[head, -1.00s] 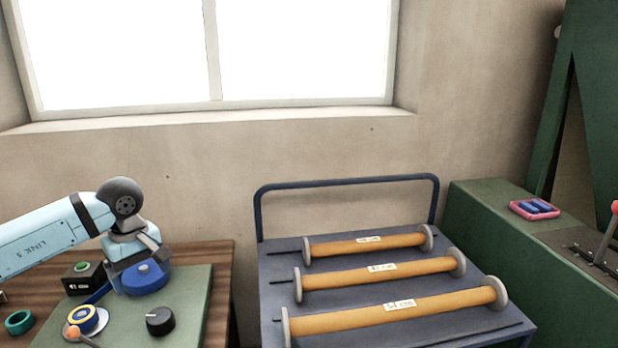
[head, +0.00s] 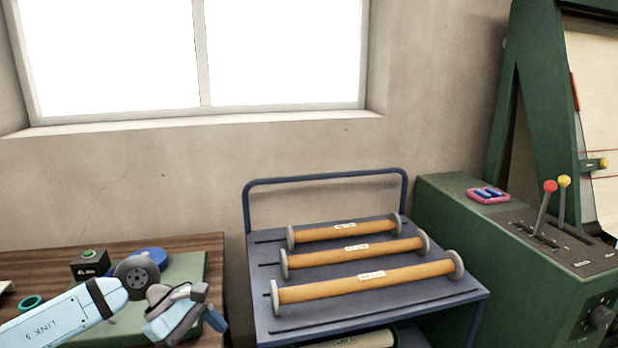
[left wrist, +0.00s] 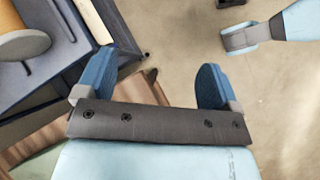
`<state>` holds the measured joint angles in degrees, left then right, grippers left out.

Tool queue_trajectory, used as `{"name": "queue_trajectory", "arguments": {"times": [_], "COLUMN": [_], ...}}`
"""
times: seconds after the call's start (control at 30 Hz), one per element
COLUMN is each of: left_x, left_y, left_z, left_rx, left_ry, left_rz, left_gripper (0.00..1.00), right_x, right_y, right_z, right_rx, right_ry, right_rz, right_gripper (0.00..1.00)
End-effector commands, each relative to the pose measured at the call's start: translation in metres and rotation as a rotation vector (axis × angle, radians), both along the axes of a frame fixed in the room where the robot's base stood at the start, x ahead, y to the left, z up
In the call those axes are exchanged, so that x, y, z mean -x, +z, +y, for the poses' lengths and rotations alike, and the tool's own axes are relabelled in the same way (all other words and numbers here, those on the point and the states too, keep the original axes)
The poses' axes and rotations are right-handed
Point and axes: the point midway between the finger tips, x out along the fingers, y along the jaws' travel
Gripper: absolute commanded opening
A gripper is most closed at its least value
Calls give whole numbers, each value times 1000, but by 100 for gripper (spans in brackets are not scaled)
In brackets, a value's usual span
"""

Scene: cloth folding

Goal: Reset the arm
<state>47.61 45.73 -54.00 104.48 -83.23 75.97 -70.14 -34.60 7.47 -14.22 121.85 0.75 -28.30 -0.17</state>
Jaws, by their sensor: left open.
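My left arm (head: 75,318) comes in from the lower left in the head view, low over the front of the green mat. My left gripper (head: 212,305) is at the mat's right front edge and points right. The left wrist view shows the gripper (left wrist: 153,82) with its two blue fingers wide apart and nothing between them.
The wooden bench (head: 45,253) carries a green mat (head: 190,268), a blue round piece (head: 150,254), a black box (head: 90,263) and a teal ring (head: 31,302). A blue cart (head: 330,318) with orange rollers (head: 365,278) stands to its right. A green lever machine (head: 450,235) is further right.

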Motion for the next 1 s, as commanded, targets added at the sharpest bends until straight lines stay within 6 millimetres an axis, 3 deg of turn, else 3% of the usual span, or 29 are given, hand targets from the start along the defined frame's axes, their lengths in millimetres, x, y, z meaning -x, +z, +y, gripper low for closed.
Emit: {"name": "queue_trajectory", "arguments": {"times": [0.03, 0.13, 0.2, 0.33, 0.47, 0.57, 0.77, 0.8, 1.0], "left_x": [16, 40, 53, 65, 66, 64, 76, 83, 130], "left_y": [-7, -5, 2, 13, 13, 0, -67, -84, -157], "left_z": [-29, -76, -101, -125, -126, -114, -71, -62, -30], "left_rx": [122, 370, 537, 818, 1064, 1229, 1501, -1542, -1154], "left_ry": [47, 183, 290, 507, 743, 932, 1321, -1393, -1147], "left_rz": [86, 288, 454, 808, 1205, 1534, 2224, -2355, -1965], "left_gripper": [87, 87, 87, 87, 87, 87, 87, 87, 87], "right_x": [0, 1, 3, 5, 5, 5, 5, 5, 5], "right_y": [0, 0, -1, -3, -3, -3, -3, -3, -3], "right_z": [0, 0, 0, 0, 0, 0, 0, 0, 0], "right_rx": [0, -1, 0, -1, -1, 0, 0, 0, 0], "right_ry": [0, 0, 0, 1, 1, 1, 1, 1, 1], "right_rz": [-1, 2, 6, 10, 11, 10, 10, 10, 10], "right_gripper": [88, 88, 88, 88, 88, 88, 88, 88, 88]}}
